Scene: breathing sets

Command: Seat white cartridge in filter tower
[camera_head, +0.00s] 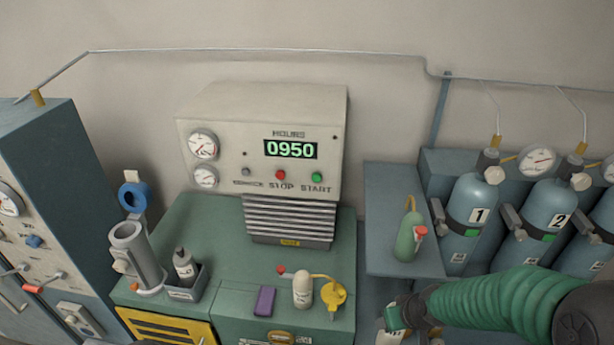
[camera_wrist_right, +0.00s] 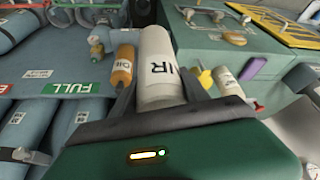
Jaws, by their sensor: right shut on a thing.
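My right gripper (camera_wrist_right: 158,88) is shut on a white cylindrical cartridge (camera_wrist_right: 157,62) with black lettering, seen between its fingers in the right wrist view. In the head view my right gripper (camera_head: 405,314) is at the lower right, with a small part of the cartridge (camera_head: 388,338) showing at the bottom edge. The filter tower appears to be the grey open-topped cylinder (camera_head: 147,264) at the left of the green bench, well to the left of my right gripper. Its inside is mostly hidden. My left gripper is not in view.
An amber bottle (camera_wrist_right: 123,68) stands close beside the held cartridge. The green bench (camera_head: 235,240) carries a dark-capped bottle (camera_head: 184,266), a purple block (camera_head: 265,301), a white bottle (camera_head: 302,290) and a yellow fitting (camera_head: 333,294). A compressor unit (camera_head: 260,140) stands behind; blue cylinders (camera_head: 467,210) are right.

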